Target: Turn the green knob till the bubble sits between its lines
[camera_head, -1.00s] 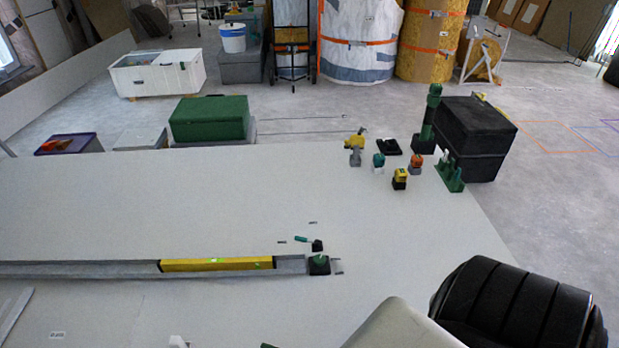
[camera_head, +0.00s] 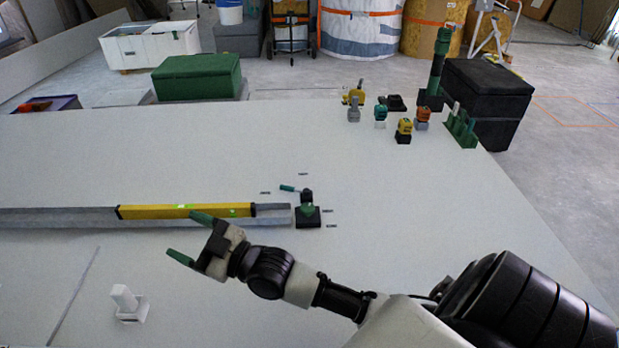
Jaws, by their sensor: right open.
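The green knob (camera_head: 308,209) sits on a small black base at the right end of a long grey rail (camera_head: 60,218). A yellow spirit level (camera_head: 150,211) lies along the rail. Bright green vial spots show on it, but they are too small to tell where the bubble sits. A small lever with a teal handle (camera_head: 288,188) stands just behind the knob. My right gripper (camera_head: 190,238) is open and empty, its green fingertips pointing left, in front of the level and left of the knob, apart from the knob. My left gripper is not in view.
A white block on a base (camera_head: 127,303) stands at the front left of the pale panel (camera_head: 400,200). Several small tools and a green rack (camera_head: 461,130) stand at the back right, near a black box (camera_head: 487,100). The panel's middle is clear.

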